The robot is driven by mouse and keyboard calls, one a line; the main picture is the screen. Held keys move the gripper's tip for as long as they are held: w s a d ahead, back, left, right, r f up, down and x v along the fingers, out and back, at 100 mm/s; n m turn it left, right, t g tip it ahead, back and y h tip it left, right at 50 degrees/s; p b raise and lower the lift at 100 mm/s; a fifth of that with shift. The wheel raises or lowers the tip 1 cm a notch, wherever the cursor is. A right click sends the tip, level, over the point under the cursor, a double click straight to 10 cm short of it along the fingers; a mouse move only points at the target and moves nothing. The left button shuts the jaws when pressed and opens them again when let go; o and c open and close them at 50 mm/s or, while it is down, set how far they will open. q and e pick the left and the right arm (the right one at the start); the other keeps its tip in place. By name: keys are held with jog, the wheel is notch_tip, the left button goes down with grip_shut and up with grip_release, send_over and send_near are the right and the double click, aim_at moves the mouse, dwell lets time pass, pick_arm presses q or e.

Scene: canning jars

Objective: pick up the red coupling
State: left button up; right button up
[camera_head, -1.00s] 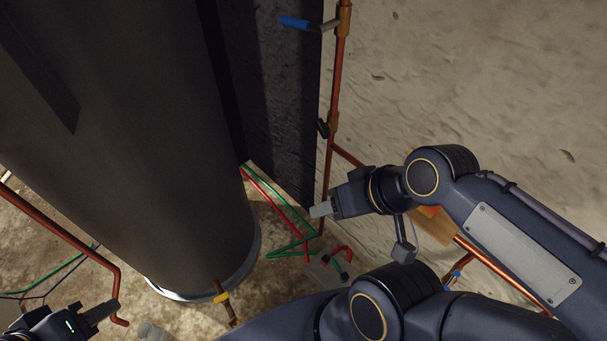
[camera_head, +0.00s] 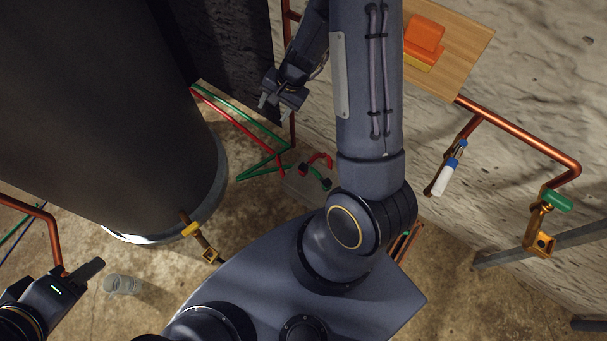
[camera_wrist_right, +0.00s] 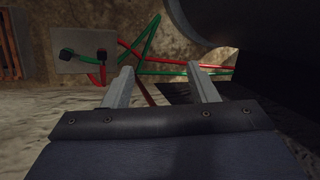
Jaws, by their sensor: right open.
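I cannot make out a part that is clearly the red coupling. A curved red hose (camera_head: 318,158) with dark end fittings lies by a grey plate on the floor beside the wall; a dark fitting (camera_wrist_right: 102,54) on the plate shows in the right wrist view. My right gripper (camera_head: 272,101) is open and empty, up by the dark panel, above and apart from the hoses. Its two fingers (camera_wrist_right: 163,86) stand apart in the wrist view with nothing between them. My left gripper (camera_head: 82,276) is at the lower left; its finger gap is not clear.
A large dark tank (camera_head: 100,110) fills the left. Copper pipes (camera_head: 520,135) run along the wall at right. A wooden shelf (camera_head: 465,45) bears an orange block (camera_head: 425,33). A clear jar (camera_head: 122,285) stands on the floor near my left gripper. Green tubing (camera_head: 245,178) lies beside the tank.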

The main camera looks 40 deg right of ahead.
jog(key=s+d+f+m+g+h+b, duration=0.1)
jog(key=d+f+b, duration=0.15)
jog(key=f, duration=0.75)
jog(key=d+f+m+g+h+b, duration=0.1)
jog(key=f+b, duration=0.2)
jog(key=f, duration=0.8)
jog(key=h+b, duration=0.2)
jog(key=b, duration=0.1)
send_over(303, 167)
jog(key=shift+m+g, duration=0.3)
jog(key=shift+g, duration=0.1)
jog(key=f, duration=1)
jog(key=shift+w+d+f, duration=0.1)
jog(key=shift+w+f, duration=0.1)
jog(key=shift+w, duration=0.05)
jog(key=f+b, duration=0.1)
jog(key=f, duration=0.1)
jog(key=f+b, duration=0.1)
jog(key=f, duration=0.2)
jog(key=f+b, duration=0.2)
jog(key=shift+s+f, duration=0.25)
jog(key=shift+f, duration=0.1)
pick_arm(q)
notch_tip(303, 167, down, 14)
pick_arm(e)
jog(key=c, duration=1.1)
jog(key=shift+a, duration=0.2)
grip_shut()
jog(key=shift+r, duration=0.15)
